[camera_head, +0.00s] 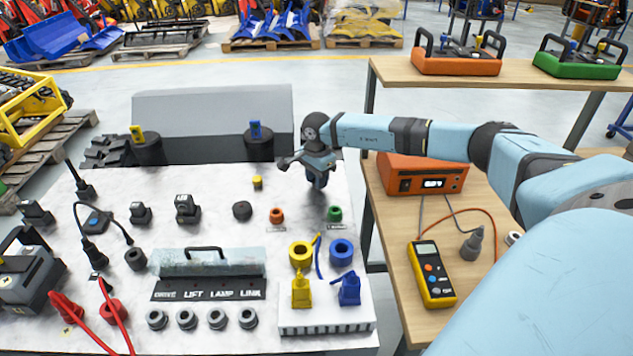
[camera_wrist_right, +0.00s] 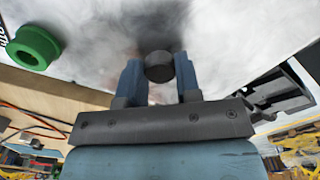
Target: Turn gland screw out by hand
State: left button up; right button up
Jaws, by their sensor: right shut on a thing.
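My right gripper (camera_head: 318,182) points down over the right back part of the white table, behind the green ring (camera_head: 334,213). In the right wrist view its two blue fingers (camera_wrist_right: 158,66) are closed on the sides of a short dark round piece (camera_wrist_right: 159,68), which I take to be the gland screw. The piece stands against the pale, smudged surface; its thread and lower end are hidden. In the head view the piece is hidden by the gripper. The green ring also shows in the wrist view (camera_wrist_right: 33,47), apart from the fingers. My left gripper is not in view.
The white table (camera_head: 210,345) holds an orange ring (camera_head: 276,215), a yellow cap (camera_head: 257,182), a dark round knob (camera_head: 242,210) and several connectors. A yellow meter (camera_head: 432,274) and an orange box (camera_head: 422,172) are on the wooden bench at right.

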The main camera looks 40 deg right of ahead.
jog(key=n+b, duration=0.1)
jog(key=n, duration=0.3)
jog(key=shift+f+n, duration=0.1)
jog(key=shift+n, duration=0.2)
jog(key=shift+n+b, duration=0.3)
jog(key=shift+n, duration=0.7)
jog(key=shift+n+b, duration=0.5)
jog(key=shift+n, duration=0.5)
jog(key=n+b, duration=0.1)
jog(key=n, duration=0.3)
jog(key=shift+n, duration=0.3)
jog(key=n, duration=0.3)
jog(key=shift+b, duration=0.35)
